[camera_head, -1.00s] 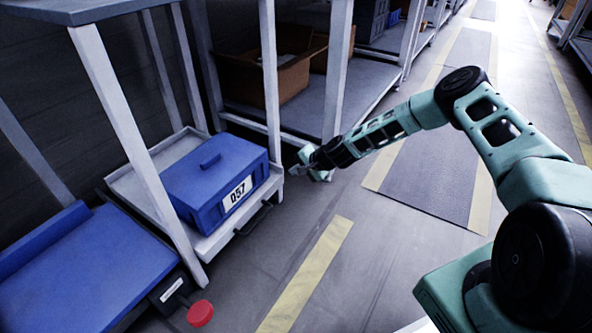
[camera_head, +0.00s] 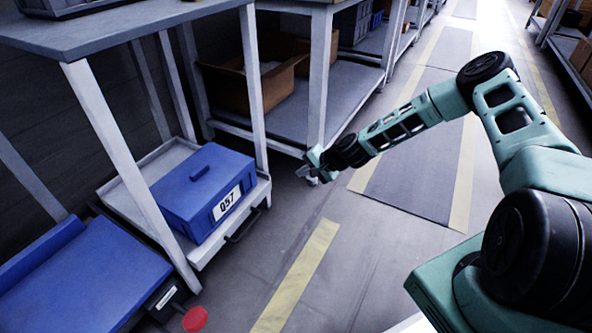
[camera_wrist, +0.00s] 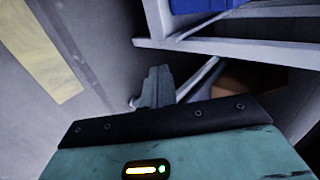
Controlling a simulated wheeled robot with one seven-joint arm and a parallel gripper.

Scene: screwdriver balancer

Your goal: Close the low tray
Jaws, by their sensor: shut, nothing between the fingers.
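The low tray (camera_head: 128,205) is a light grey pull-out tray near the floor under the workbench. It stands out past the bench legs at its front, with a dark handle (camera_head: 243,226) on its front face. In the wrist view the shut fingers (camera_wrist: 155,88) point towards pale frame bars, and part of a blue box (camera_wrist: 205,5) shows at the top.
The workbench (camera_head: 150,28) has pale legs around the tray. A blue-topped unit (camera_head: 75,275) with a red knob (camera_head: 195,319) stands at the lower left. A shelf with cardboard boxes (camera_head: 255,85) stands behind. The floor with yellow lines (camera_head: 297,275) is clear in front.

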